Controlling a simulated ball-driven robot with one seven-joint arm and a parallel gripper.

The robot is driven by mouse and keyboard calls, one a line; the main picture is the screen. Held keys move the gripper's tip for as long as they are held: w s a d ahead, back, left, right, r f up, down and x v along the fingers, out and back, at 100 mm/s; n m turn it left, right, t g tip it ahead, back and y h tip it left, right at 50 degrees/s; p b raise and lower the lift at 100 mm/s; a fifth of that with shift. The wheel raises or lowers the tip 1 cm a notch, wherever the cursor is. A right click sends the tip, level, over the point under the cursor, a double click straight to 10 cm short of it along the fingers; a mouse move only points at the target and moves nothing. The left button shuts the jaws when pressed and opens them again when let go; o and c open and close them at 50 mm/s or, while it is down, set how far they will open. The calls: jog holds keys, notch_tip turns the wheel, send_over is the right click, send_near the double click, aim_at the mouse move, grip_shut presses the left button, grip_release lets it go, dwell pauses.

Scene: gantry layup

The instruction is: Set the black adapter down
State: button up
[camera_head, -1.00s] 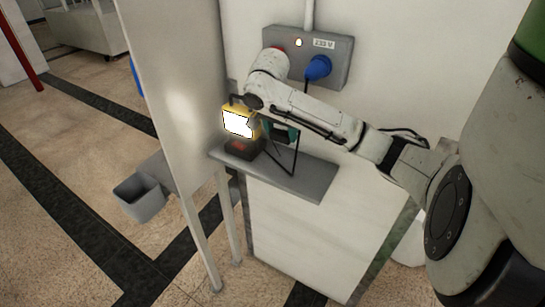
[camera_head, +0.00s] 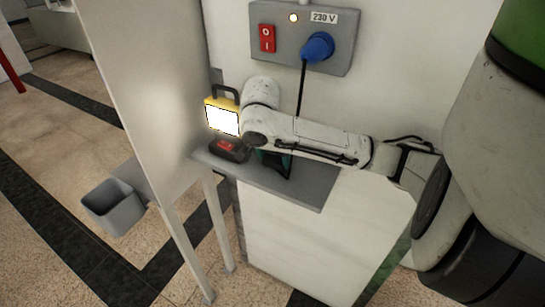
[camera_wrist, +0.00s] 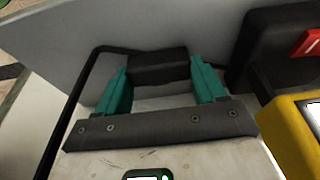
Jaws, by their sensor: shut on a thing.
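The black adapter (camera_wrist: 158,68) is a dark block between the two teal fingers of my gripper (camera_wrist: 160,82) in the wrist view. My gripper is shut on it. A black cable (camera_wrist: 76,95) loops at the left of that view. In the head view my gripper (camera_head: 275,163) is low over the grey shelf (camera_head: 300,188), partly hidden by my arm. I cannot tell whether the adapter touches the shelf.
A black box with a red switch (camera_head: 229,150) and a lit yellow lamp (camera_head: 222,115) stand left of my gripper. A wall box (camera_head: 340,45) holds a blue plug (camera_head: 317,47) with a hanging cable. The shelf's right end looks clear. A grey bin (camera_head: 113,208) is at left.

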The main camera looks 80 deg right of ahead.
jog(key=o, duration=1.2)
jog(key=shift+f, duration=0.1)
